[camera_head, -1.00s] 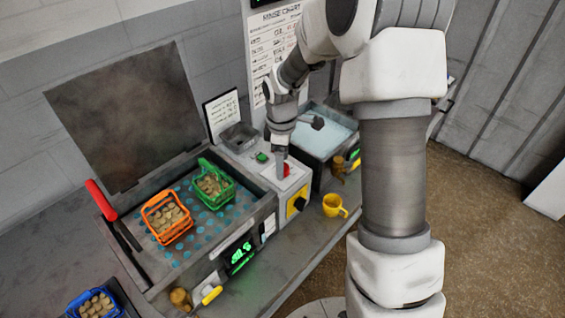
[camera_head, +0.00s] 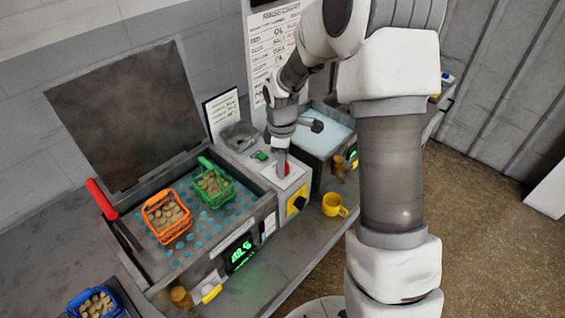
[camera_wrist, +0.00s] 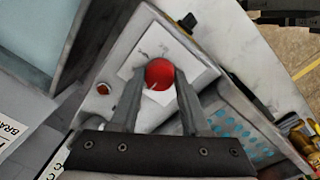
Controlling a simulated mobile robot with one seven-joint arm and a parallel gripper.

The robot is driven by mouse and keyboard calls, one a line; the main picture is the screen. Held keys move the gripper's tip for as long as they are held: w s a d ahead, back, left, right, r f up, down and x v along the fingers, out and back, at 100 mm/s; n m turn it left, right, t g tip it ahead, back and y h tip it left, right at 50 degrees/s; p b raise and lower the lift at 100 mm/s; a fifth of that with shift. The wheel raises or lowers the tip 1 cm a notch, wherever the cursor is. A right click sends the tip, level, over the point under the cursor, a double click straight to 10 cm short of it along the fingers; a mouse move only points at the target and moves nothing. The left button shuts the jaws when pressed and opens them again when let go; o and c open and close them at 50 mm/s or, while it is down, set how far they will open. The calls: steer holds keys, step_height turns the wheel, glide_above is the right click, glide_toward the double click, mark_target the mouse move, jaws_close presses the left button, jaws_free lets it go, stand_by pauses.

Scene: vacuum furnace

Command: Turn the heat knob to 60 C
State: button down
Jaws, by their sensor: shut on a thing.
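A round red knob (camera_head: 286,171) sits on a white plate on top of the grey control box (camera_head: 258,172), between two tanks. I cannot tell a mark or pointer on it. My gripper (camera_head: 283,166) points down onto it and is shut on it. In the wrist view, the red knob (camera_wrist: 159,75) shows between the two fingers of my gripper (camera_wrist: 160,82), one on each side. A green-lit display (camera_head: 240,254) is on the front of the left tank; its digits are too blurred to read surely.
The open left tank (camera_head: 160,262) holds an orange basket (camera_head: 151,206) and a green basket (camera_head: 228,193). A green button (camera_head: 261,155) is behind the knob.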

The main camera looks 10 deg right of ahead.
steer(key=shift+m, duration=0.3)
steer(key=m+b, duration=0.2)
steer(key=m, duration=0.1)
steer(key=m+b, duration=0.2)
steer(key=m, duration=0.4)
steer(key=shift+w, duration=0.1)
steer(key=m+b, duration=0.1)
steer(key=m, duration=0.4)
steer(key=shift+g, duration=0.3)
steer(key=shift+m, duration=2.5)
steer(key=shift+c, duration=1.9)
jaws_free()
